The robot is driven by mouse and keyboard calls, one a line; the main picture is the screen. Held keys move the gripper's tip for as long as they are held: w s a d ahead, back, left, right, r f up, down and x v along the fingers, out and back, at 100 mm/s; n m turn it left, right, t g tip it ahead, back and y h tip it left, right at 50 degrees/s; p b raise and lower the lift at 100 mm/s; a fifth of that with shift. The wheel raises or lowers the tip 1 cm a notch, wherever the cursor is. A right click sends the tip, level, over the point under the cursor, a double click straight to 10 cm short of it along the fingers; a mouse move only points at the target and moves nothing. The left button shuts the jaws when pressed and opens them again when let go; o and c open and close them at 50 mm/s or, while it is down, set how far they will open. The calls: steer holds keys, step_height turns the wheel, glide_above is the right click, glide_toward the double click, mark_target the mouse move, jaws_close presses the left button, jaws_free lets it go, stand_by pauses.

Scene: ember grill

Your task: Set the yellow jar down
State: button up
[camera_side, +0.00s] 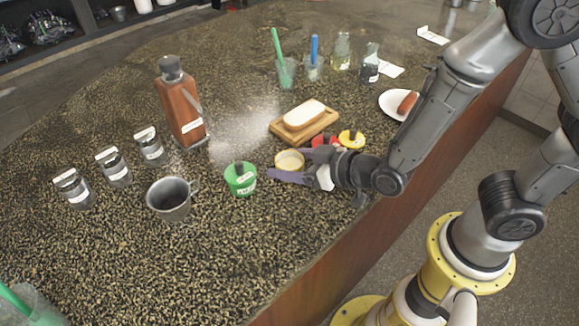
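A pale yellow jar (289,160) with an open-looking top is at my gripper's fingers, low over the counter near the middle. My gripper (292,164) reaches in from the right with its purple-grey fingers spread apart, one behind the jar and one in front. The front finger hides the jar's lower side, so I cannot tell whether the fingers press on it or whether its base touches the counter. The jar looks upright. A yellow round piece with a dark knob (351,139) lies behind my gripper, beside a partly hidden red piece (325,141).
A green jar (240,179) with a dark knob stands just left of my fingers. A wooden board with a white block (304,114) lies behind. A dark metal cup (169,200), a brown bottle (180,105) and small labelled jars stand left.

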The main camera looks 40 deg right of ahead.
jaws_close()
steer(key=shift+r, duration=0.2)
steer(key=shift+r, duration=1.1)
steer(key=s+d+r, duration=0.5)
steer(key=s+r, duration=0.5)
steer(key=s, duration=0.2)
steer(key=shift+s+r, duration=0.25)
steer(key=shift+s, duration=0.05)
steer(key=shift+s+d, duration=0.1)
steer(key=shift+s, duration=0.1)
stand_by(0.9)
